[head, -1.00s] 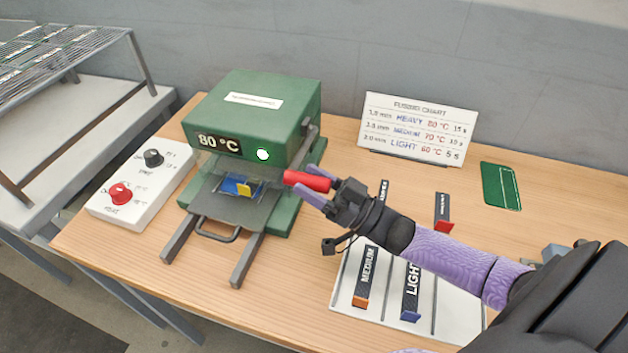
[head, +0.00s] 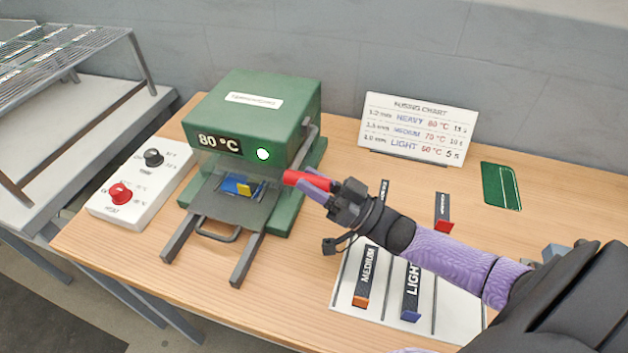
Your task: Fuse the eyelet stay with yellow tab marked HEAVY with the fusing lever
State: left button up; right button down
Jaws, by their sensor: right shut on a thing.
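The green fusing press (head: 255,115) reads 80 °C and shows a lit white-green lamp (head: 263,154). A dark blue piece with a yellow tab (head: 244,189) lies on the press's grey tray (head: 225,207), under the press head; its marking cannot be read. The fusing lever's red handle (head: 307,181) is at the press's right side, its grey arm (head: 303,145) rising behind. My right gripper (head: 318,188) is shut on the red handle, its fingers partly hidden by it. My left gripper is not in view.
A white control box (head: 141,182) with a red and a black knob stands left. A fusing chart (head: 417,128) stands behind. A white rack (head: 440,312) at front right holds MEDIUM (head: 366,277) and LIGHT (head: 411,290) pieces. A green card (head: 501,186) lies far right; a wire rack stands far left.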

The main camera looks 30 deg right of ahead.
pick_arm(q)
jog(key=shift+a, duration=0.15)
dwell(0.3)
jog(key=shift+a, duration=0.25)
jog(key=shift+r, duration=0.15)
pick_arm(e)
jog(key=shift+r, duration=0.1)
jog(key=shift+r+p, duration=0.2)
jog(key=shift+p, duration=0.2)
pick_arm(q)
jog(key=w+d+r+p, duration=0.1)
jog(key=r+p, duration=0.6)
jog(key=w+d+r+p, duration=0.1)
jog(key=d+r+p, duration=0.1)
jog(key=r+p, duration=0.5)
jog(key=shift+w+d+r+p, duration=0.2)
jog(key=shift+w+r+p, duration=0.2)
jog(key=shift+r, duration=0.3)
pick_arm(e)
jog(key=w+d+r+m+h, duration=0.3)
jog(key=r+m, duration=0.3)
jog(key=m, duration=0.1)
jog(key=w+d+r+m+h, duration=0.3)
jog(key=r+m, duration=0.3)
jog(key=m, duration=0.2)
jog(key=shift+w+d+r, duration=0.2)
jog(key=shift+w+d, duration=0.05)
jog(key=shift+d, duration=0.55)
